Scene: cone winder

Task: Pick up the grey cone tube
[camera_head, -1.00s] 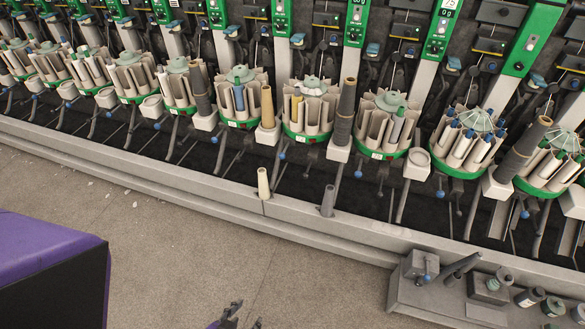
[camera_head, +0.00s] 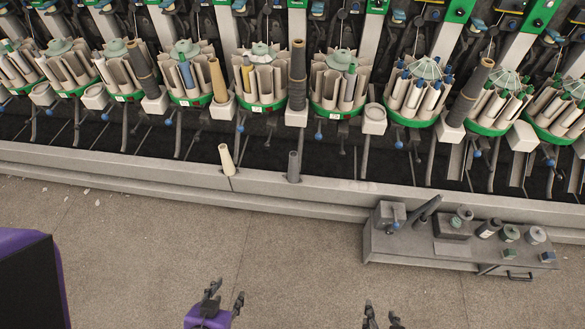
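The grey cone tube (camera_head: 293,167) stands upright on the light grey ledge (camera_head: 150,167) along the front of the machine. A cream cone tube (camera_head: 226,158) stands to its left on the same ledge, slightly tilted in the picture. My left gripper (camera_head: 226,297) is at the bottom edge, well below and left of the grey tube, with its two fingers apart and nothing between them. My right gripper (camera_head: 383,316) is at the bottom edge, right of the left one. Only its fingertips show, apart and empty. Neither gripper touches a tube.
The winder's round green-rimmed magazines (camera_head: 260,85) hold several tubes behind the ledge. A grey bench (camera_head: 400,250) with bottles and small parts stands on the floor at the right. A purple and black block (camera_head: 30,275) is at the lower left. The floor (camera_head: 150,235) between is clear.

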